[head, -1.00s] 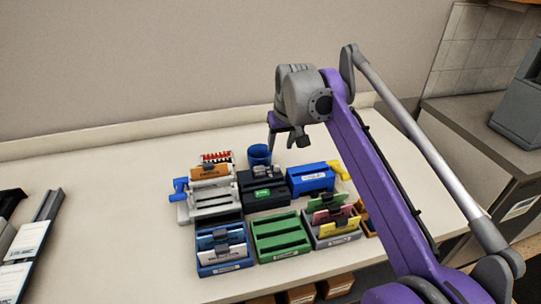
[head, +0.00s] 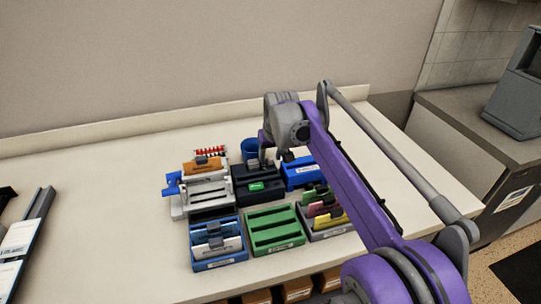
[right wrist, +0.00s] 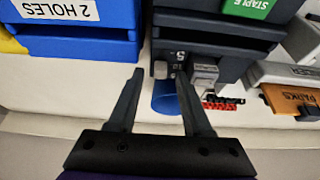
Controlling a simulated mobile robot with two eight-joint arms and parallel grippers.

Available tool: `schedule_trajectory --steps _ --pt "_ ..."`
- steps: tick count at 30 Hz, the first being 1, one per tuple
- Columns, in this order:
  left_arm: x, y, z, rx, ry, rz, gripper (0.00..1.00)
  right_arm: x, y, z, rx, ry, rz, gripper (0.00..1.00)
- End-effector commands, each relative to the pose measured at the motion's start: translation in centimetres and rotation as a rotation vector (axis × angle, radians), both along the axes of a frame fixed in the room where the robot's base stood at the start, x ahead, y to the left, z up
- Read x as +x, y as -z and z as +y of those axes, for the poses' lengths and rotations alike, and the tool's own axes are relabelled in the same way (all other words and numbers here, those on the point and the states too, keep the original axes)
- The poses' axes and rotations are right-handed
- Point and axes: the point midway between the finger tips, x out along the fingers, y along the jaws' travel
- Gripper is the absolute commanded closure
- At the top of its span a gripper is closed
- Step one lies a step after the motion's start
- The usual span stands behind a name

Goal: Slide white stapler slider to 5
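The dark stapler (head: 252,185) with a green label stands in the back row on the counter. The right wrist view shows its end face (right wrist: 222,58), with the labels upside down. A small pale slider knob (right wrist: 160,69) sits on that face, next to printed numbers including a 5. A larger grey piece (right wrist: 204,73) is beside it. My right gripper (right wrist: 160,74) is open, its two dark fingers on either side of the knob in the picture. Contact cannot be told. In the head view my right gripper (head: 274,160) is over the stapler's back end. My left gripper is out of view.
A blue two-hole punch (head: 298,172) and a white device with a blue handle (head: 206,188) flank the stapler. A blue cup (head: 250,148) stands close behind. Blue (head: 220,265), green (head: 277,242) and grey trays line the front.

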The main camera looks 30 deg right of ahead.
Motion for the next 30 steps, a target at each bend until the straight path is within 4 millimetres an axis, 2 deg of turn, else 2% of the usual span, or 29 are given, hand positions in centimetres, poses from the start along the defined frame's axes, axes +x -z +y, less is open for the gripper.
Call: schedule_trajectory --steps 1,8,30 --pt "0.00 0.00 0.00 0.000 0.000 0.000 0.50 0.00 -0.01 0.00 0.000 0.000 0.000 0.59" --pt "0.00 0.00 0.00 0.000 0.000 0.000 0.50 -0.01 -0.02 -0.01 0.000 0.000 0.000 1.00" --pt "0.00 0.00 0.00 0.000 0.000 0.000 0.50 -0.01 -0.04 0.00 0.000 0.000 0.000 1.00"
